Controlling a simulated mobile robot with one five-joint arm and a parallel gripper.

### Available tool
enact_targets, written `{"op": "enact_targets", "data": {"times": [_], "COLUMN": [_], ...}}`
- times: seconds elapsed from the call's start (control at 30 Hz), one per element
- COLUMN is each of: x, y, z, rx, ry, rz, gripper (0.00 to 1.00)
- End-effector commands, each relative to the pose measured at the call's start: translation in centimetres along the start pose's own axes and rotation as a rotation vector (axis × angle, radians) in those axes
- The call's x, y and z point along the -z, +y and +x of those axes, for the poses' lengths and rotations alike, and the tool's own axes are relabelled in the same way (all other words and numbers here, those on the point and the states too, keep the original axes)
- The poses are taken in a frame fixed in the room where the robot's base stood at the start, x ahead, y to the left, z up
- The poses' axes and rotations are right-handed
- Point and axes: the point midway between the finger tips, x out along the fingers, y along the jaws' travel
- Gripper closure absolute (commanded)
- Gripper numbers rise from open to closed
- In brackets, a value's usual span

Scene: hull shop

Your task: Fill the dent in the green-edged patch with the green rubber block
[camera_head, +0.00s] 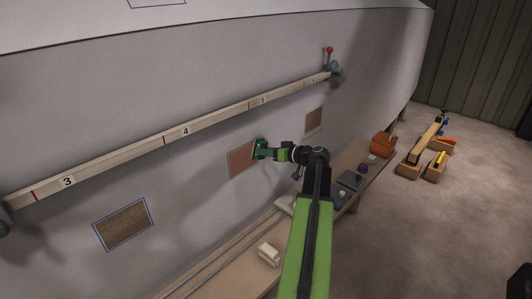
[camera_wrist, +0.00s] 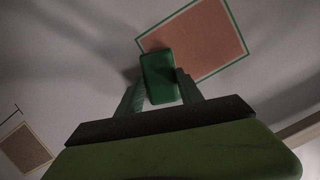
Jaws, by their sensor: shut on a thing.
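The green-edged patch (camera_head: 241,160) is a reddish-brown panel with a thin green border on the grey hull. It also shows large at the top right of the wrist view (camera_wrist: 207,42). My gripper (camera_head: 262,151) is shut on the green rubber block (camera_wrist: 158,80), which stands out between the two fingers. In the head view the block (camera_head: 259,146) overlaps the patch's right side. In the wrist view it covers the patch's lower left corner. I cannot tell whether the block touches the hull. No dent can be made out on the patch.
A blue-edged patch (camera_head: 124,225) lies left and another brown patch (camera_head: 314,122) right. A numbered rail (camera_head: 180,137) runs above them. Below is a bench (camera_head: 238,274) with a pale block (camera_head: 268,253), a grey tray (camera_head: 350,180) and an orange object (camera_head: 383,144). Floor at right is mostly free.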

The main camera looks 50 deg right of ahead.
Motion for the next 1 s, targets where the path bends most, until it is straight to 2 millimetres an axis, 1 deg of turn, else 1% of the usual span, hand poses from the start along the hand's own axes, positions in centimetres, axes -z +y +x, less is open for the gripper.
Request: {"op": "enact_targets", "data": {"times": [0.03,0.13,0.17,0.4,0.7,1.0], "x": [0.0,0.0,0.0,0.0,-0.3,-0.4], "y": [0.0,0.0,0.0,-0.1,-0.1,0.0], "z": [0.0,0.0,0.0,0.0,-1.2,-1.4], "rx": [0.001,0.001,0.001,0.001,0.001,0.0], "ry": [0.0,0.0,0.0,0.0,0.0,0.0], "rz": [0.0,0.0,0.0,0.0,0.0,0.0], "gripper": [0.78,0.91,0.92,0.93,0.93,0.93]}}
